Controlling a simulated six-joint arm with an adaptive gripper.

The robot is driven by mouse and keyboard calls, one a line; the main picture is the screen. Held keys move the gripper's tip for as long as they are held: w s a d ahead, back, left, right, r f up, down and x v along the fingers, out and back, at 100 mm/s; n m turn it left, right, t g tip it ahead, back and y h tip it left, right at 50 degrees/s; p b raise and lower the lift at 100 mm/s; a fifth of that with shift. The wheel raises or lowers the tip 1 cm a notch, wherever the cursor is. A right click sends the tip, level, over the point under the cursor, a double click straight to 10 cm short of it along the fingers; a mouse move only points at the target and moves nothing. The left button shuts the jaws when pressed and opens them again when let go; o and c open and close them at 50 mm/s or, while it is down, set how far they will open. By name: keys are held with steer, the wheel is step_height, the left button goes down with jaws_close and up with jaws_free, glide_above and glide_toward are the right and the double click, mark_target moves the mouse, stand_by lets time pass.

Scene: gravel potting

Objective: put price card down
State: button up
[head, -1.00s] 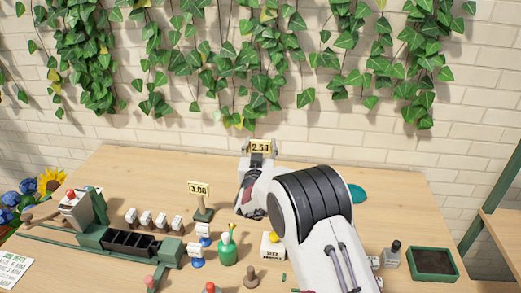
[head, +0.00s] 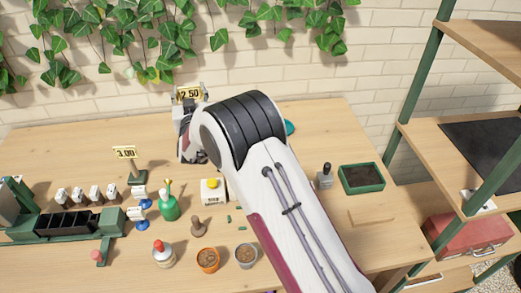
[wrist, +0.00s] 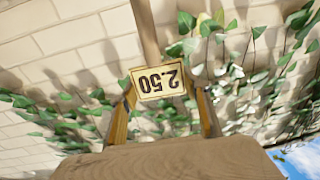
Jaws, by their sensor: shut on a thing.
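A yellow price card reading 2.50 (head: 189,94) is at my gripper (head: 189,104), above the back of the wooden table (head: 60,142) and near the brick wall. In the wrist view the same card (wrist: 160,82) appears upside down between my two fingers (wrist: 165,112), facing the camera. My gripper is shut on the card. The lower part of the card's mount is hidden. A second price card reading 3.00 (head: 125,152) stands upright on a green base left of my arm.
Several small items stand on the table: a green bottle (head: 168,206), a white box with a yellow top (head: 213,191), small pots (head: 208,260) and a dark green tray (head: 362,178). A shelf (head: 470,150) stands at the right. The back left of the table is clear.

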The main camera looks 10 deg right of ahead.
steer(key=s+d+n+y, duration=0.1)
steer(key=s+d+y, duration=0.1)
steer(key=d, duration=0.9)
steer(key=s+d+n+g+y, duration=0.1)
steer(key=s+d+n+y, duration=0.1)
steer(key=d, duration=1)
steer(key=shift+s+f+n+y, duration=0.25)
steer(key=shift+s+y, duration=0.45)
steer(key=shift+s, duration=0.7)
step_height(320, 180, down, 6)
steer(key=shift+f, duration=0.1)
steer(key=shift+f, duration=1.95)
